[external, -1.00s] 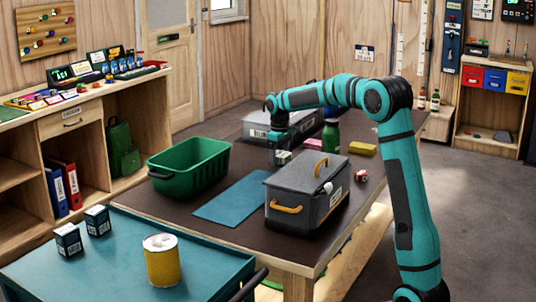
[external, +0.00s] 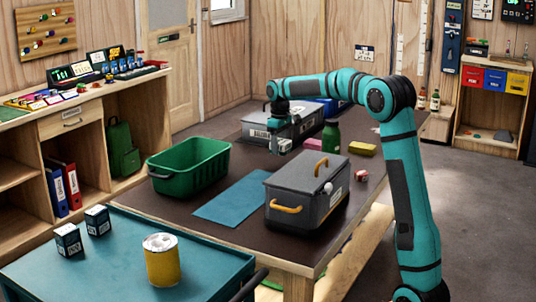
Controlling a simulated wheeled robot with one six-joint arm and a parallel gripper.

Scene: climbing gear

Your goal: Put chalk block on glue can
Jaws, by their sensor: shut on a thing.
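My gripper (external: 282,150) hangs above the brown table, at the near side of the grey case in the back. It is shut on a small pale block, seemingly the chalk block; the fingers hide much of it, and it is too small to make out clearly. A yellow can with a white top (external: 162,262), seemingly the glue can, stands upright on the teal cart at the front. It is far from my gripper, towards the front left.
The brown table holds a green crate (external: 190,168), a blue mat (external: 233,199), a dark toolbox (external: 306,192), a green bottle (external: 331,137) and a yellow block (external: 362,149). Two small dark boxes (external: 68,240) stand on the teal cart (external: 120,270), left of the can.

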